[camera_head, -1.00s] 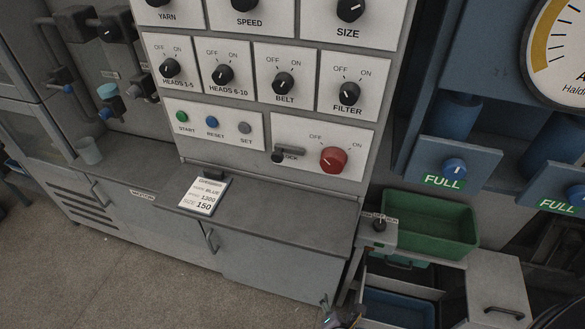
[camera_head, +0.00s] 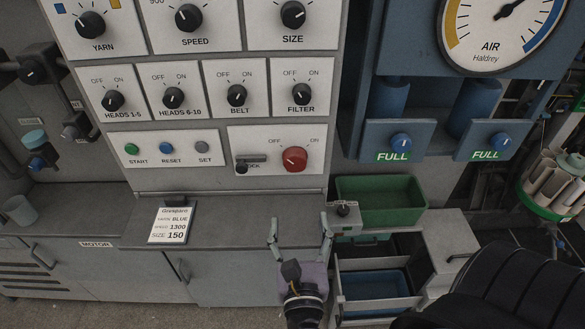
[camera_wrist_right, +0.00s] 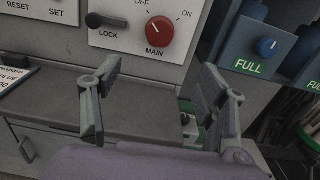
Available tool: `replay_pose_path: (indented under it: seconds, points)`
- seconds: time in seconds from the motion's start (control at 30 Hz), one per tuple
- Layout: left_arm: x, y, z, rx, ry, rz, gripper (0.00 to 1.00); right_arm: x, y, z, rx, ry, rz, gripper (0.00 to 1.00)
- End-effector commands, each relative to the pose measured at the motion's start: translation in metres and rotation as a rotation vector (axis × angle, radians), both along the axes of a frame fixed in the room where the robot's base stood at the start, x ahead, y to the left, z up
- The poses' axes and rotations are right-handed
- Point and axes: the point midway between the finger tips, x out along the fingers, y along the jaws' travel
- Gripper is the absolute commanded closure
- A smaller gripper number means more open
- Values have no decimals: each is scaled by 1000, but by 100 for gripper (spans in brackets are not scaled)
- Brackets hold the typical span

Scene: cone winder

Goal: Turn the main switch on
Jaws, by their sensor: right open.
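The main switch is a red round knob (camera_head: 294,158) on a white plate low on the grey panel. It also shows in the right wrist view (camera_wrist_right: 160,32), above the word MAIN, its pale mark pointing up and left toward OFF. A lock lever (camera_wrist_right: 106,22) with a black knob lies roughly level to its left; it also shows in the head view (camera_head: 252,161). My right gripper (camera_head: 301,226) is open and empty, below the switch in the picture and apart from it. Its spread fingers show in the right wrist view (camera_wrist_right: 160,84). My left gripper is out of view.
A grey ledge (camera_head: 230,215) juts out below the panel, with a card (camera_head: 172,224) on it. A green bin (camera_head: 380,200) and an open drawer (camera_head: 375,285) stand at right.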

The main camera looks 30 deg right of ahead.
Motion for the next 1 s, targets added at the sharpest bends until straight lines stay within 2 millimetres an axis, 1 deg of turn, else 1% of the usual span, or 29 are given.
replay_pose_path:
  seconds: [0.17, 0.5, 0.7, 0.83, 1.0]
  points:
    - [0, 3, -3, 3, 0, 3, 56, 23, -14, 0, -3, -5, -1, 33]
    - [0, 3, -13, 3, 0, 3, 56, 88, -53, -2, -2, -3, 0, 33]
    - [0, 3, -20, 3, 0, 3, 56, 120, -74, -1, 0, -2, -1, 33]
    - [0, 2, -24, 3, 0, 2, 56, 135, -82, -2, 1, -1, 1, 33]
    - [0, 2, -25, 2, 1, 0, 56, 143, -88, -2, 1, 2, 1, 33]
